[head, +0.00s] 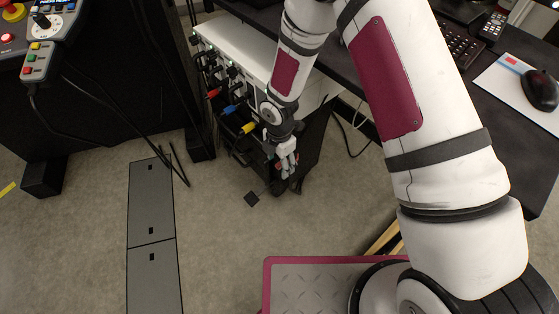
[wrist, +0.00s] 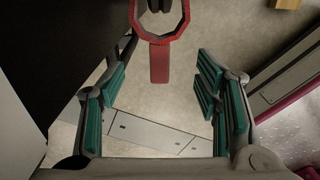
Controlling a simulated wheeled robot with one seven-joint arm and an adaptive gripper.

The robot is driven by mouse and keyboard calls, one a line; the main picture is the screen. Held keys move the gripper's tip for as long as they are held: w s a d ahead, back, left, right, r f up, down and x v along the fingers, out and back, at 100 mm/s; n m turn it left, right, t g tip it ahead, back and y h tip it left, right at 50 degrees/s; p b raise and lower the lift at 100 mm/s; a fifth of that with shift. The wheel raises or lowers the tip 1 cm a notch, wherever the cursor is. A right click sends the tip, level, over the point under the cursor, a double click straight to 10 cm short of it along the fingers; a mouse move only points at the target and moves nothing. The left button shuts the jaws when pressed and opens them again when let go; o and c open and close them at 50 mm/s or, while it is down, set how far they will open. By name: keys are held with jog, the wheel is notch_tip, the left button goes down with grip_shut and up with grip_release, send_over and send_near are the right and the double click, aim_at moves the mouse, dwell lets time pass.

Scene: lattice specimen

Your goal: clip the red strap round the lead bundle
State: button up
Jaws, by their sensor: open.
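The red strap (wrist: 159,64) shows at the top middle of the wrist view as an angular loop with a flat tail pointing down. Dark leads, seemingly the lead bundle (wrist: 161,5), show within the loop, cut off by the frame edge. I cannot tell whether the loop is fully closed. My gripper (wrist: 164,80) is open, with teal-padded fingers on either side of the tail and apart from it. In the head view my gripper (head: 286,162) hangs beside the bench, with small bits of red near its fingers; the bundle is not clear there.
A white unit (head: 240,50) with dark cables and red, blue and yellow connectors stands left of my gripper. A black desk (head: 505,115) lies to the right. A grey floor plate (head: 152,205) lies on open carpet at left.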

aim_at(279, 164)
jog(key=shift+r+p, duration=1.7)
jog(key=shift+r, duration=0.8)
